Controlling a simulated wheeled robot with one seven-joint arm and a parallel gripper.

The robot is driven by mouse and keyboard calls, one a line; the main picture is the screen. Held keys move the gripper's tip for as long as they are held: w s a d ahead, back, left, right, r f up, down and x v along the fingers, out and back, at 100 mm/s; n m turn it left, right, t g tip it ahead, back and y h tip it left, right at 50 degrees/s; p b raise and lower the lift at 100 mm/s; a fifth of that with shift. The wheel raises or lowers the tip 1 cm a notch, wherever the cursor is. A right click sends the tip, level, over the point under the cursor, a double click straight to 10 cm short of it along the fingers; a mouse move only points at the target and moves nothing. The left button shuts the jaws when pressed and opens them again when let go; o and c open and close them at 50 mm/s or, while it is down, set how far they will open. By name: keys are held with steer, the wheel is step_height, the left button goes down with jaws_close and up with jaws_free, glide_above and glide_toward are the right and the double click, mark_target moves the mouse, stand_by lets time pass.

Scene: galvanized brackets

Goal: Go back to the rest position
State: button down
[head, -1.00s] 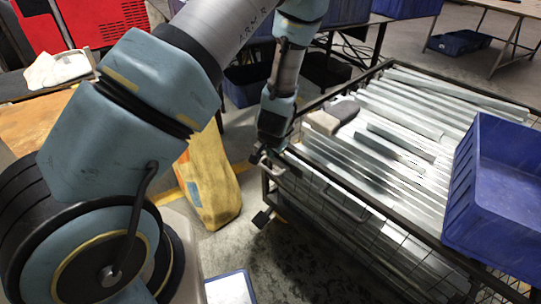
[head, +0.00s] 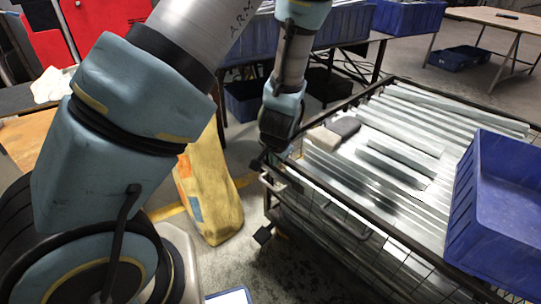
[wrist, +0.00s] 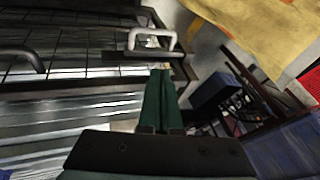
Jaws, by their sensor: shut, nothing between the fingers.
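My gripper shows in the wrist view (wrist: 160,78) with its two green fingers together and nothing between them. In the head view the wrist end of my arm hangs over the near left corner of a wire-mesh cart (head: 335,187), and the fingers are small and dark there. The cart is filled with long galvanized brackets (head: 400,155). In the wrist view a light grey handle (wrist: 152,42) on the cart's edge appears just beyond the fingertips; I cannot tell the gap.
A blue crate (head: 495,200) sits on the cart's right side. A yellow object (head: 210,190) stands on the floor left of the cart. Blue bins (head: 408,17) stand behind.

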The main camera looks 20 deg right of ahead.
steer(key=shift+a, duration=0.1)
steer(key=s+a+r+n+g, duration=0.1)
steer(key=s+a+r+n, duration=0.1)
steer(key=a+r+n, duration=0.5)
steer(key=s+a+r+g+y, duration=0.15)
steer(key=a+r, duration=0.25)
steer(key=a, duration=0.7)
steer(key=s+a+r+n+g, duration=0.1)
steer(key=a+r+n, duration=0.4)
steer(key=a, duration=0.5)
step_height(320, 180, up, 16)
steer(key=m+p, duration=0.1)
steer(key=p, duration=1.4)
steer(key=shift+d+f, duration=0.25)
steer(key=shift+d, duration=0.15)
steer(key=shift+f, duration=0.1)
